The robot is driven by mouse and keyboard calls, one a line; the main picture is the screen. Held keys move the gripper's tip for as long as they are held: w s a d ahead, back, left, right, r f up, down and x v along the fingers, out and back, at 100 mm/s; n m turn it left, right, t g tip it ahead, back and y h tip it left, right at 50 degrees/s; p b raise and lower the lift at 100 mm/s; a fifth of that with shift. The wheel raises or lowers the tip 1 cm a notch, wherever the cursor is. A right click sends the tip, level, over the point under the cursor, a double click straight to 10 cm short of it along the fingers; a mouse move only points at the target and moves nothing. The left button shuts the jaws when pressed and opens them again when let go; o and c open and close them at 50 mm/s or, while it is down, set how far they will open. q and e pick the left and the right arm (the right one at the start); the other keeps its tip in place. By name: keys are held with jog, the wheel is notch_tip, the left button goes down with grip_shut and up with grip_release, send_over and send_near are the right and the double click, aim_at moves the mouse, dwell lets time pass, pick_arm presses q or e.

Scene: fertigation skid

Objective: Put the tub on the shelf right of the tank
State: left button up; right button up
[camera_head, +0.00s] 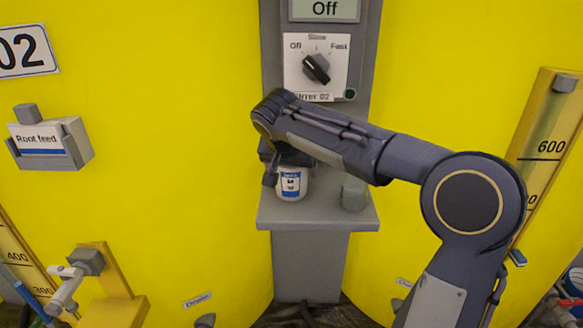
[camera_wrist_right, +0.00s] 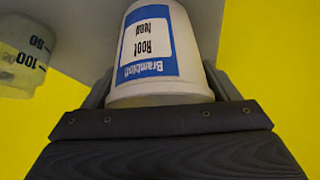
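The tub (camera_head: 291,184) is white with a blue and white label. In the right wrist view the tub (camera_wrist_right: 160,55) reads "Root feed" upside down. My right gripper (camera_head: 278,170) is shut on it, with a finger on each side. The tub is upright over the left part of the grey shelf (camera_head: 318,216); I cannot tell if its base touches. The shelf (camera_wrist_right: 75,25) also shows in the wrist view. It is on a grey post between two yellow tanks; the left tank (camera_head: 180,130) has an "02" sign. My left gripper is out of view.
A translucent measuring cup (camera_head: 353,194) stands on the shelf to the right of the tub; the cup (camera_wrist_right: 22,55) also shows in the wrist view. Above is a stirrer dial panel (camera_head: 316,68). A "Root feed" holder (camera_head: 50,140) is on the left tank.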

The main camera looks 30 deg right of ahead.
jog(key=o, duration=0.4)
jog(key=shift+r, duration=0.2)
jog(key=p+v, duration=0.5)
jog(key=v, duration=0.7)
jog(key=s+a+f+n+y, duration=0.2)
jog(key=s+f, duration=0.4)
jog(key=s, duration=0.2)
jog(key=s+a+f+n+y, duration=0.2)
jog(key=s+f+y, duration=0.1)
jog(key=s+f, duration=0.3)
jog(key=s+a+f+n+y, duration=0.3)
jog(key=s+f, duration=0.3)
jog(key=s, duration=0.4)
jog(key=shift+s+t, duration=0.4)
jog(key=shift+r, duration=0.1)
